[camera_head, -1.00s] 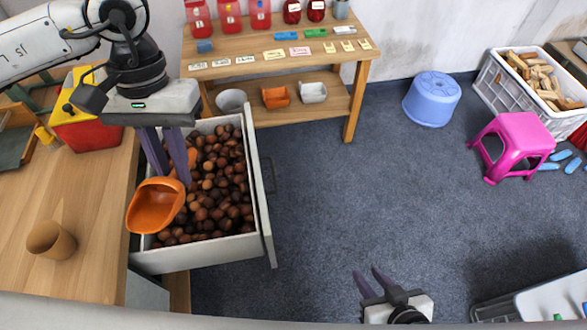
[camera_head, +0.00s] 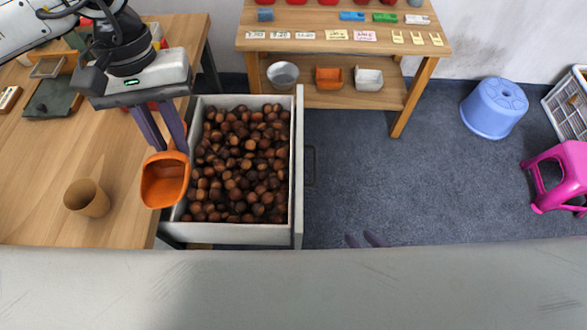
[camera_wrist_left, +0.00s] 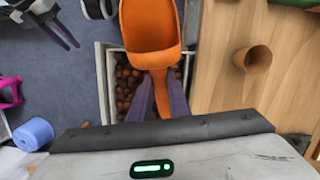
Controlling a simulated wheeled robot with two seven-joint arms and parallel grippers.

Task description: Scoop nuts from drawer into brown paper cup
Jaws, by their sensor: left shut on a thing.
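My left gripper (camera_head: 168,145) is shut on the handle of an orange scoop (camera_head: 165,181). The scoop hangs over the drawer's left edge, beside the wooden table; no nuts show in its bowl. It also shows in the left wrist view (camera_wrist_left: 150,25). The open drawer (camera_head: 297,165) holds many brown chestnuts (camera_head: 245,160). The brown paper cup (camera_head: 88,198) stands upright on the table, left of the scoop, apart from it; it also shows in the left wrist view (camera_wrist_left: 252,60).
A wooden shelf (camera_head: 345,45) with labels and small bowls stands behind the drawer. A blue stool (camera_head: 494,108) and a pink stool (camera_head: 560,175) are at the right. The floor right of the drawer is clear.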

